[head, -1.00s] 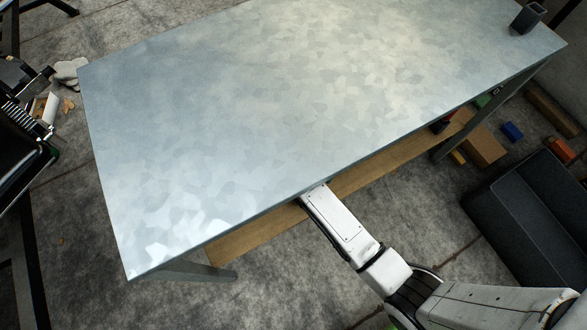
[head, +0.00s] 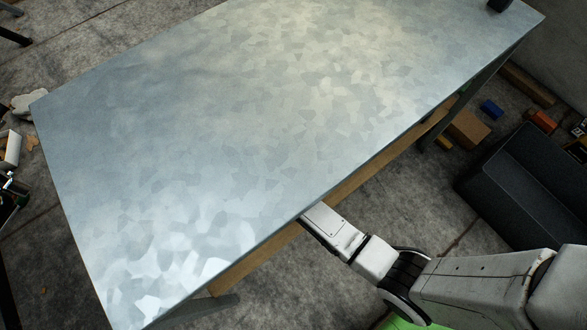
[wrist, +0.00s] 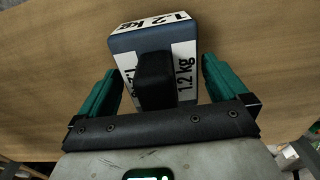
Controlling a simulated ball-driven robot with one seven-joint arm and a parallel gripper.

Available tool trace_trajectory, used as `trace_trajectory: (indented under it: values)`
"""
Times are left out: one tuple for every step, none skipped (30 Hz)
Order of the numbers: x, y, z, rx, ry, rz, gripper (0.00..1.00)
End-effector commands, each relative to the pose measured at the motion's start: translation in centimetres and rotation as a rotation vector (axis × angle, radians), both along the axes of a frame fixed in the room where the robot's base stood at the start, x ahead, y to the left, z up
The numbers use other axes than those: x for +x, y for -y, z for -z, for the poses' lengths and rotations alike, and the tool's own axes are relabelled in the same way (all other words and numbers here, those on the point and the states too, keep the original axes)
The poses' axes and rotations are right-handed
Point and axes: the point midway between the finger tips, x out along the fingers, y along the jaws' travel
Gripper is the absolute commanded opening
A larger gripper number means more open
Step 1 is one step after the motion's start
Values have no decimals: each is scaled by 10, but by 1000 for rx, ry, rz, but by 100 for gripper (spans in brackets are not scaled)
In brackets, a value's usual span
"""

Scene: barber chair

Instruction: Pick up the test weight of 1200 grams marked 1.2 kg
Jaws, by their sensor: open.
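The test weight (wrist: 128,42) is a dark blue-grey block with white labels reading 1.2 kg and a black grip (wrist: 155,80) on it. In the wrist view it rests on a wooden surface. My gripper (wrist: 160,64) is open, with its green fingers on either side of the weight and the black grip between them. Gaps show between the fingers and the grip. In the head view the weight is not visible, and my gripper is hidden below the metal tabletop (head: 260,120).
A wooden lower shelf (head: 350,183) runs under the tabletop, and my arm reaches in below the table's front edge. A small dark object (head: 498,5) stands at the tabletop's far right corner. A dark padded block (head: 525,185) stands on the floor at right.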

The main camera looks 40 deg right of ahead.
Motion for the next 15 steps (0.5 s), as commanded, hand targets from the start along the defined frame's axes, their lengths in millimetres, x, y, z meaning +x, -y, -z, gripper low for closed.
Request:
trace_trajectory:
  values:
    - [0, 0, 6, 0, 0, 0, 100]
    - [0, 0, 7, 0, 1, 0, 100]
    - [0, 0, 8, 0, 1, 0, 100]
    - [1, 0, 7, 0, 1, 0, 100]
    - [1, 0, 7, 0, 2, 0, 100]
    - [1, 0, 6, 0, 2, 0, 100]
    - [0, 0, 6, 0, 2, 0, 100]
    - [0, 0, 6, 0, 1, 0, 100]
    - [0, 0, 6, 0, 1, 0, 97]
    - [0, 0, 6, 0, 1, 0, 94]
    - [0, 0, 6, 0, 1, 0, 91]
    - [0, 0, 6, 0, 1, 0, 88]
    - [0, 0, 6, 0, 1, 0, 85]
    - [0, 0, 6, 0, 1, 0, 82]
    - [0, 0, 6, 0, 1, 0, 78]
